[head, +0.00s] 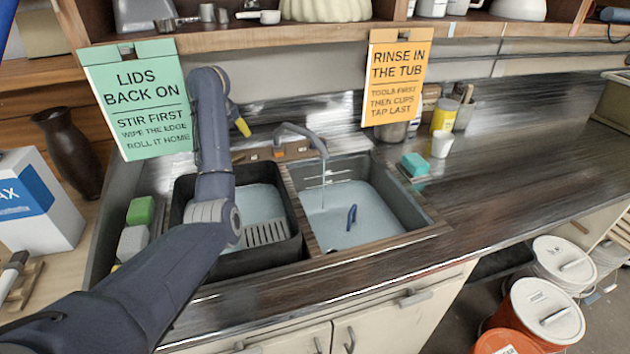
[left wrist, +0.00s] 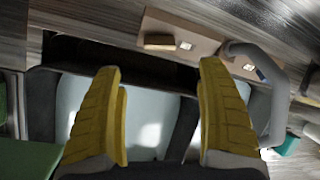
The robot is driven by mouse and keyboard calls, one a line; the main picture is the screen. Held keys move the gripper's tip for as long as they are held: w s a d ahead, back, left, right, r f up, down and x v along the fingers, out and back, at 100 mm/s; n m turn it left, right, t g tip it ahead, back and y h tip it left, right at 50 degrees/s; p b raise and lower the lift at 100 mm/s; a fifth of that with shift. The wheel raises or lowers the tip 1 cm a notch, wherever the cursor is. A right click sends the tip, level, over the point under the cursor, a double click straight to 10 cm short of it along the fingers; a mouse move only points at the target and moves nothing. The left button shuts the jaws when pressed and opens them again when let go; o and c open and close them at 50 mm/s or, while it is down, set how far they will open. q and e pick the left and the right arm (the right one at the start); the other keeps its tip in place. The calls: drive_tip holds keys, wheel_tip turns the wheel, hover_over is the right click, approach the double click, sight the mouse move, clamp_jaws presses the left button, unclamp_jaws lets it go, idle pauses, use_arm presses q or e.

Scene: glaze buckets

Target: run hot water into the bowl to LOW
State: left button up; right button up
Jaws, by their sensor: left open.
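The sink's right bowl (head: 400,205) holds pale water with a dark blue curved object (head: 351,217) in it. The grey tap (head: 305,132) arches over this bowl, and a thin pale streak below its spout looks like running water. The tap also shows in the left wrist view (left wrist: 268,85). A wooden control panel (head: 290,150) sits behind the bowls; the wrist view shows it (left wrist: 200,38) with small light marks. No LOW lettering is readable. My left gripper (head: 239,122) is above the back of the left bowl, left of the tap, with yellow fingers apart and empty (left wrist: 160,72).
A black tub (head: 290,246) with pale water and a grey rack (head: 265,233) fills the left bowl. Green and grey blocks (head: 140,211) lie to its left. A teal sponge (head: 414,164) and white cup (head: 442,144) stand right of the sink. Hanging signs (head: 140,100) are close to my arm.

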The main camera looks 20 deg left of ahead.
sight(237, 157)
use_arm(q)
drive_tip(key=w+d+r, duration=0.1)
drive_tip(key=d+r, duration=0.3)
drive_tip(key=shift+s+a+m, duration=0.8)
drive_tip(key=shift+s+a, duration=0.6)
drive_tip(key=x, duration=1.5)
drive_tip(key=shift+a+f, duration=0.2)
drive_tip(key=shift+a, duration=0.2)
drive_tip(key=c, duration=1.5)
drive_tip(key=shift+f, duration=0.1)
clamp_jaws()
